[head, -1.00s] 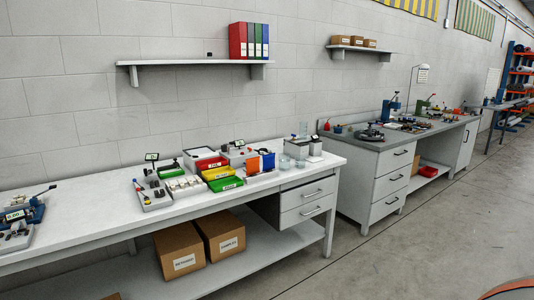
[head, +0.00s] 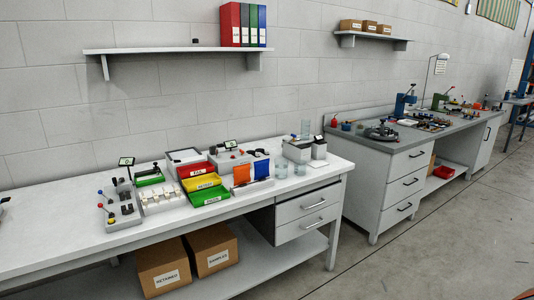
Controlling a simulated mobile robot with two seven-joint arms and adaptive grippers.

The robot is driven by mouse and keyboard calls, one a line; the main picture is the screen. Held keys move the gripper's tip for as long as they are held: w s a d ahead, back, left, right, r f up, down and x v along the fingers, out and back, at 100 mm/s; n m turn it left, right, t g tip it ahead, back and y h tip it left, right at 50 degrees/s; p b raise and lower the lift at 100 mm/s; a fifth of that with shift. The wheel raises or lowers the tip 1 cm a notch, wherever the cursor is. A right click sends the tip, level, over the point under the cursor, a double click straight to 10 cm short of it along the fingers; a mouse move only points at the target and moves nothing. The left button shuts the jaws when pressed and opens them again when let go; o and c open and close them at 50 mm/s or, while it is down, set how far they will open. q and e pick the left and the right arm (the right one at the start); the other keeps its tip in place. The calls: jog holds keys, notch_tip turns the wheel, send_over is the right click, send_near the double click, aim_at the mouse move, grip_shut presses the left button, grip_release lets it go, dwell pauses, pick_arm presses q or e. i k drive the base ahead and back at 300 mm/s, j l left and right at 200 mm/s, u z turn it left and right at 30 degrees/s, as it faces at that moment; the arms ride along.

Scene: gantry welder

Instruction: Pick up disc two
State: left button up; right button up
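I cannot pick out disc two in the head view; the small parts on the benches are too small to tell apart. The white workbench (head: 60,233) stands in front of me along the wall. On it is a grey fixture (head: 122,214) with upright levers, beside a white tray (head: 163,199) holding several small pale pieces. Red, yellow and green labelled bins (head: 209,196) stand to the right of the tray. Neither of my grippers is in view.
A second grey-topped bench (head: 365,145) with tools stands further right. A drawer unit (head: 308,205) hangs under the white bench, and cardboard boxes (head: 163,265) sit on its lower shelf. A wall shelf (head: 175,50) holds binders. The floor (head: 440,230) at right is clear.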

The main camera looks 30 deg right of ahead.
aim_at(257, 155)
jog(key=i+l+z, duration=0.15)
jog(key=i+l, duration=0.7)
jog(key=l, duration=0.25)
jog(key=i+l+z, duration=0.15)
jog(key=i+l, duration=0.75)
jog(key=l, duration=0.1)
